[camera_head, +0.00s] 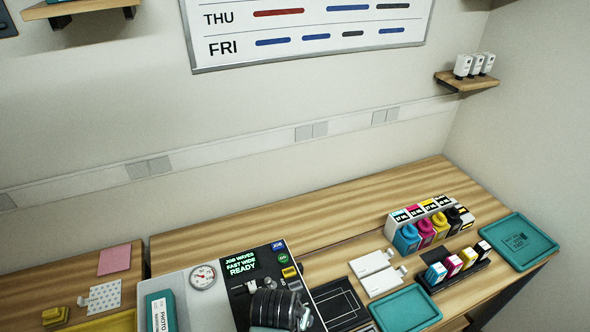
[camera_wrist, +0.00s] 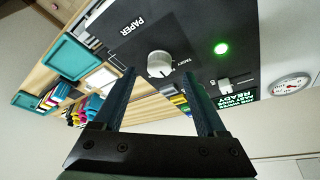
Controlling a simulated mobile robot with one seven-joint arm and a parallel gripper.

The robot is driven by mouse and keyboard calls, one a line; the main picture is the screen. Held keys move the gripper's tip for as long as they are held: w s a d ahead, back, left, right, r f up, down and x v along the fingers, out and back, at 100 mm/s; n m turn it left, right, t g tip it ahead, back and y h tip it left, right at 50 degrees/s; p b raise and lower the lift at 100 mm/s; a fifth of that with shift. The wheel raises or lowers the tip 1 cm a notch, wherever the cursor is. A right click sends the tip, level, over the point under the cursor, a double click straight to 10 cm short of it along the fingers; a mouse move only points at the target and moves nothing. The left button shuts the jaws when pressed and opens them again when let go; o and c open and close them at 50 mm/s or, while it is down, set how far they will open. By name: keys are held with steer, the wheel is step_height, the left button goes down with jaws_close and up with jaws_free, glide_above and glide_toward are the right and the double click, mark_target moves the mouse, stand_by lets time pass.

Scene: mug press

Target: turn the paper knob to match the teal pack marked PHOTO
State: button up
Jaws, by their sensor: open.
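The white paper knob (camera_wrist: 160,64) is on the dark panel in the wrist view, near the printed words PAPER and TACKY. Its pointer direction is too small to read surely. My gripper (camera_wrist: 159,77) is open, its two fingers on either side of the knob's place in the picture, with nothing between them. In the head view my gripper hides the knob.
A green lamp (camera_wrist: 221,48) glows near the knob. Ink bottles (camera_head: 426,232), cartridges (camera_head: 453,266) and teal trays (camera_head: 519,242) stand at the right.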

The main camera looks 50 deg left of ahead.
steer(key=shift+x, duration=1.8)
steer(key=shift+w, duration=0.1)
jaws_close()
